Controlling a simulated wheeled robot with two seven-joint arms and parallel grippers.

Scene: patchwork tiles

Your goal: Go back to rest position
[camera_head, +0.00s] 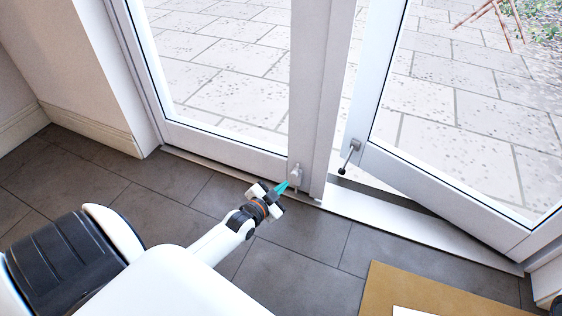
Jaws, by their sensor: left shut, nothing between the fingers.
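My left gripper (289,187) reaches in from the lower left on a white arm. Its teal fingertips are shut and empty, close to a small metal fitting (296,176) low on the left door's frame. I cannot tell whether they touch it. The left glass door (222,140) looks closed. The right glass door (440,190) stands ajar at an angle, with a small dark-tipped metal fitting (349,156) on its lower edge. My right gripper is not in view.
Dark grey floor tiles (305,237) lie clear in front of the doors. A white threshold (400,222) runs under the open door. A brown mat (430,290) lies at the bottom right. A wall with a skirting board (95,135) stands at the left. Pale paving (460,110) lies outside.

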